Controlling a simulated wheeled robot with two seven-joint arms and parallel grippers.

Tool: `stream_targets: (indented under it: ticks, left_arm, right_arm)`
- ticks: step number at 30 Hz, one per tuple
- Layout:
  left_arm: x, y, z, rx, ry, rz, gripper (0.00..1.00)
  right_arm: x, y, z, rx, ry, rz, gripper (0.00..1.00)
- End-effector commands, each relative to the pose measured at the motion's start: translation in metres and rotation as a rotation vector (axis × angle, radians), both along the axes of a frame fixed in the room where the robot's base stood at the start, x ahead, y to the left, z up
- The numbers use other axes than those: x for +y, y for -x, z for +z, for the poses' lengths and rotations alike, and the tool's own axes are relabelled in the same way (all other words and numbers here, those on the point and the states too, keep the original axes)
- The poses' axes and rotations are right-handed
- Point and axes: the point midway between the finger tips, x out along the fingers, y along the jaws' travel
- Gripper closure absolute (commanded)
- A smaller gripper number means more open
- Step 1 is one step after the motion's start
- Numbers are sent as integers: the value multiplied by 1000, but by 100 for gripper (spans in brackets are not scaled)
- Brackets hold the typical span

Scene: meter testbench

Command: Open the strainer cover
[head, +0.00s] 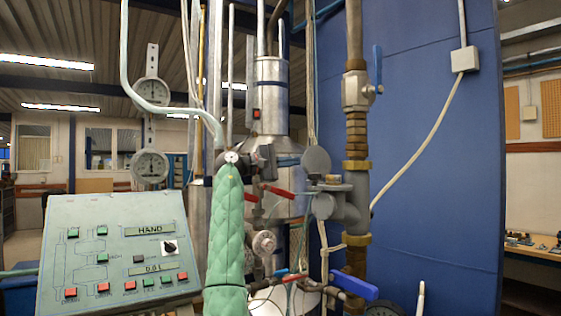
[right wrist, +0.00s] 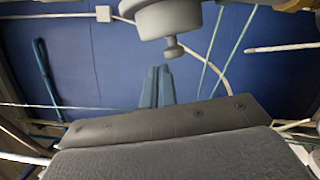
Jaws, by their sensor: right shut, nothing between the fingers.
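The grey strainer (head: 350,203) sits on the vertical pipe right of centre in the head view. A flat round grey disc, seemingly its cover (head: 317,160), stands at its upper left; I cannot tell how far it is open. A round grey part with a small knob (right wrist: 173,48) shows at the top of the right wrist view. My right gripper (head: 268,158) is dark and left of the disc, apart from it. Its blue-grey fingers (right wrist: 157,88) are shut and empty, just below and left of the knob. My left gripper is not in view.
A control panel (head: 120,250) stands at the lower left. Red valve levers (head: 278,192), a blue lever (head: 357,287) and thin pipes crowd the area around the strainer.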

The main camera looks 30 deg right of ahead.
Motion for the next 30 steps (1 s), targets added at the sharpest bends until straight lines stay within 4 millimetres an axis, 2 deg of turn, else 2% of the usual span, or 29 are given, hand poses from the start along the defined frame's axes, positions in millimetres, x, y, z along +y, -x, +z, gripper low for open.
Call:
stream_targets:
  ticks: [3,10,21,26,30]
  left_arm:
    - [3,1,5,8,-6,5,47]
    - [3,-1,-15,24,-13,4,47]
    - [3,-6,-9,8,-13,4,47]
    - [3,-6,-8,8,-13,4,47]
    - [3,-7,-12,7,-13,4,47]
  right_arm:
    - [-1,12,5,-2,0,0,100]
    - [-2,21,5,1,0,-1,100]
    - [-2,22,7,-14,0,-1,100]
    - [-3,30,16,-107,-6,-3,100]
    - [-3,37,21,-112,-8,-2,100]
